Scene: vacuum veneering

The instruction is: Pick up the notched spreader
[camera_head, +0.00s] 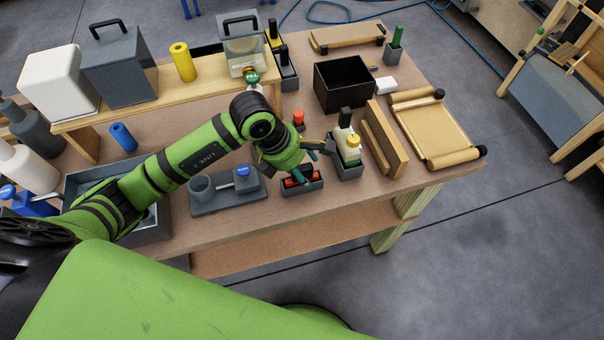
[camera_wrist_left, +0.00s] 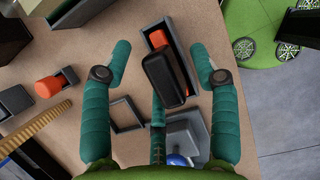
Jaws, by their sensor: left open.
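A black-handled tool with orange-red parts (camera_wrist_left: 163,76), apparently the notched spreader, is at a narrow dark grey tray (camera_wrist_left: 187,45) near the table's front edge. No notches show. In the head view the tool's red part (camera_head: 298,181) shows in the tray (camera_head: 303,190), partly covered by my gripper. My left gripper (camera_head: 306,168) is above it, open. In the left wrist view its teal fingers (camera_wrist_left: 160,62) stand on either side of the black handle, with gaps. I cannot tell the height left. My right gripper is not in view.
A grey holder with a blue knob (camera_head: 242,172) stands left of the tray. A bottle with a yellow cap (camera_head: 353,142) stands in a box to the right, beside upright wooden boards (camera_head: 385,140). A red-topped item (camera_head: 298,117) stands behind. A wooden shelf (camera_head: 160,95) is at back left.

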